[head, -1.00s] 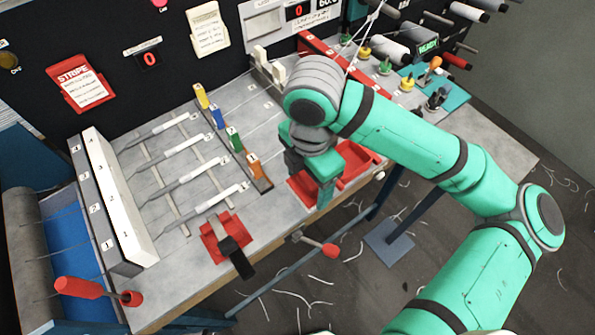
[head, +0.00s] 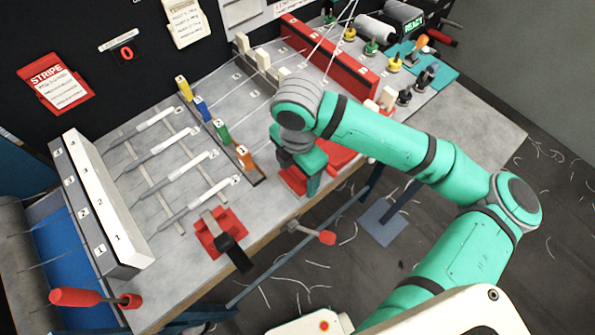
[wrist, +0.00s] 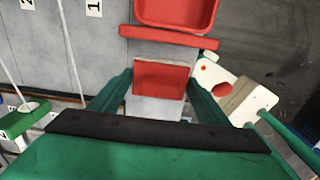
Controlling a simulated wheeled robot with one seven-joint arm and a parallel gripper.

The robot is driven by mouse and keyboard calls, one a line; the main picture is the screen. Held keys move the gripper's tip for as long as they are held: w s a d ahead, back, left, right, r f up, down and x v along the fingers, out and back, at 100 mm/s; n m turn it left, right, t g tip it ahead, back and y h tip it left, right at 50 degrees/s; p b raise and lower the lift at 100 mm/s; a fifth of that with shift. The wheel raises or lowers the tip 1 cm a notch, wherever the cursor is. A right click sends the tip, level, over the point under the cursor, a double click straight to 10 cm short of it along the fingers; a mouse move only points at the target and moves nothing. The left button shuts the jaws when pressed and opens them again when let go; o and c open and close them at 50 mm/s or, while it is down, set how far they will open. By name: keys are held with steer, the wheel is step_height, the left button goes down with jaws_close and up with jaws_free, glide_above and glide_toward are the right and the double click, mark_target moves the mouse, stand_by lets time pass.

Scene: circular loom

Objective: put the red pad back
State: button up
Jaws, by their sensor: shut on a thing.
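The red pad (wrist: 160,80) is a small, flat red piece between my fingers in the wrist view, with a pale grey surface just below it. My gripper (wrist: 158,92) is shut on it, one green finger at each side. In the head view my gripper (head: 302,178) points down low at the front edge of the bench, to the right of the orange number 1 block. A red surface (head: 291,181) shows by the fingers there; I cannot tell whether it is the pad. My wrist hides part of this spot. I cannot tell whether the pad touches the bench.
A red tray (wrist: 176,12) lies just beyond the pad, with a red bar (wrist: 168,38) between. The coloured number blocks (head: 221,130) stand to the left. A red-handled lever (head: 327,237) juts from the front edge. A long red block (head: 330,58) stands behind.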

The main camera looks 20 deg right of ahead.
mark_target(298, 171)
steer(key=shift+f, duration=0.1)
steer(key=o, duration=1.1)
step_height(298, 171, up, 12)
stand_by(0.4)
